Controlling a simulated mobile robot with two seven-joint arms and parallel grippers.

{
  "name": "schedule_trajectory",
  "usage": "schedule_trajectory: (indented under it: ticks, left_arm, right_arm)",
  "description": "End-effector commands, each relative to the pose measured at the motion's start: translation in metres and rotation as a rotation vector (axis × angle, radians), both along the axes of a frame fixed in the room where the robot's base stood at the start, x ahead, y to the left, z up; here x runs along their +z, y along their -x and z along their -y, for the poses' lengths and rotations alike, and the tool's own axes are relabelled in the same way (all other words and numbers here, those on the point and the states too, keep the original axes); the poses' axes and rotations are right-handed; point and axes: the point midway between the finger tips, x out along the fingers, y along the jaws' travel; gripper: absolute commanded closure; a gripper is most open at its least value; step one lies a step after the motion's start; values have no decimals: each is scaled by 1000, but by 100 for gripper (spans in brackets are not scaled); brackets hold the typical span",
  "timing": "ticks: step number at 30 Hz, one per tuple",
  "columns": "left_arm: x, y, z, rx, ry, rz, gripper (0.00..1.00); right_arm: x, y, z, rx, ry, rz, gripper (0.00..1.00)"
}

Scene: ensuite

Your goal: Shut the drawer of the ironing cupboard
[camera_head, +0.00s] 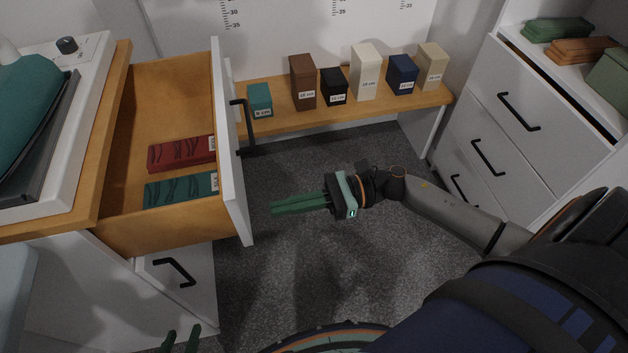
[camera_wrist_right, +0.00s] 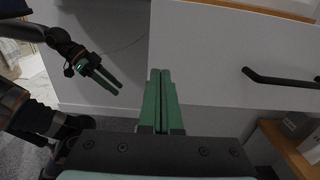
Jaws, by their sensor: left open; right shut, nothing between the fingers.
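The ironing cupboard (camera_head: 75,260) stands at the left. Its wooden drawer (camera_head: 150,100) is pulled well out, with a white front (camera_head: 228,150) and a black bar handle (camera_head: 243,127). A red folded item (camera_head: 182,152) and a teal folded item (camera_head: 180,189) lie inside. My right gripper (camera_head: 272,209) is shut and empty, pointing at the drawer front from the right, with a small gap visible. In the right wrist view its closed fingers (camera_wrist_right: 160,72) overlap the drawer front (camera_wrist_right: 225,60), handle to the right. My left gripper (camera_head: 181,339) is open and low, near the cupboard's base; it also shows in the right wrist view (camera_wrist_right: 118,88).
A lower drawer with a black handle (camera_head: 175,270) is closed beneath. A low wooden shelf (camera_head: 320,117) with several labelled boxes runs along the back. A white drawer unit (camera_head: 520,130) stands at the right. Grey carpet (camera_head: 300,270) lies open between.

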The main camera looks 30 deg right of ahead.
Motion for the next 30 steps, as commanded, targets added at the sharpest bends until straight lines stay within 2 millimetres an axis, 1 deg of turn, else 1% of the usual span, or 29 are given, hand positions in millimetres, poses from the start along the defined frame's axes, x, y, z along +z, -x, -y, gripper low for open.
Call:
schedule_trajectory:
  ticks: [1, 3, 6, 9, 13, 23, 26, 30]
  left_arm:
    - [2, -1, 0, 2, 3, 1, 50]
    - [3, -2, 1, 5, 5, 2, 50]
    - [4, -3, 1, 6, 6, 3, 50]
    - [4, -3, 1, 7, 6, 3, 50]
    - [3, -2, 1, 7, 5, -1, 50]
    - [1, -2, 0, 5, 1, -4, 50]
    - [0, -1, 0, 3, -1, -4, 50]
    - [-3, 0, 0, 2, -1, -5, 50]
  right_arm:
    - [2, -3, -9, 1, -3, 2, 100]
    - [2, -6, -20, 0, -3, 1, 100]
    - [1, -9, -31, -1, -3, 0, 100]
    - [0, -11, -38, -1, 0, -1, 100]
    - [0, -12, -41, -1, -1, -2, 100]
    - [0, -12, -41, -1, -1, -3, 100]
    - [0, -13, -45, 0, -2, -2, 100]
    - [-1, -17, -60, 1, -3, 1, 100]
